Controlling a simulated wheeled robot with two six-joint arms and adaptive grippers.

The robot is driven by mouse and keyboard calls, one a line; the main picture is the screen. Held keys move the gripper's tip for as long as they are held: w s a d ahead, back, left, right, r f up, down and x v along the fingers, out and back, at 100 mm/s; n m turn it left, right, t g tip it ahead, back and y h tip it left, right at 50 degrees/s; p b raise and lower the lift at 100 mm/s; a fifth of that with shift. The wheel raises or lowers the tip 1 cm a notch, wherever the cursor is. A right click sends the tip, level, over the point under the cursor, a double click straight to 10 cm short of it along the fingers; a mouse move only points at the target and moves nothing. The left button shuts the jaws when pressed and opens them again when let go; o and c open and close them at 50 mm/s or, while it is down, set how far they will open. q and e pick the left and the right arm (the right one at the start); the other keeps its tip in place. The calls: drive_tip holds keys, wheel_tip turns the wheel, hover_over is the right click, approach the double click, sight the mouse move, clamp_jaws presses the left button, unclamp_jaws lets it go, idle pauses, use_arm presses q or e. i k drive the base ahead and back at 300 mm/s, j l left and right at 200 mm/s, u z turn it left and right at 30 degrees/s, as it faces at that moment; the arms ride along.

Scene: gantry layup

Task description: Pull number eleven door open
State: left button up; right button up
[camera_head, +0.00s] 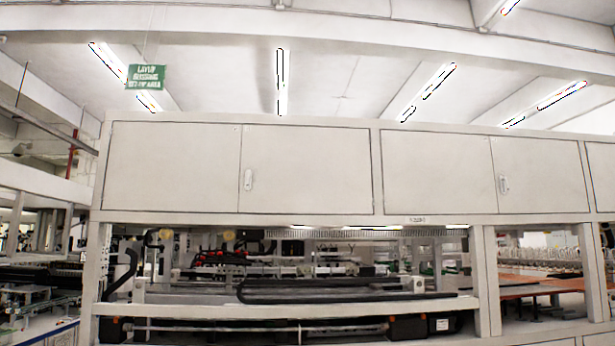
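A long pale grey cabinet row runs across the camera_head view above an open machine bay. Its left pair has a left door (172,167) and a right door (305,170) with a white handle (248,180) near their shared edge. The pair to the right has a left door (437,173) and a right door (540,174), with a handle (503,184) near the seam. All these doors look shut. No number eleven can be read on any door. A small label below the cabinets is too small to read. Neither of my grippers is in view.
Below the cabinets, a white frame rail (290,309) and posts (486,280) border the bay, which holds dark cables and machinery. An orange-brown surface (540,284) lies at right. A green sign (146,77) hangs overhead at left.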

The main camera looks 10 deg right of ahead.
sight(293, 170)
drive_tip(key=i+z, duration=0.15)
drive_tip(key=i, duration=1.1)
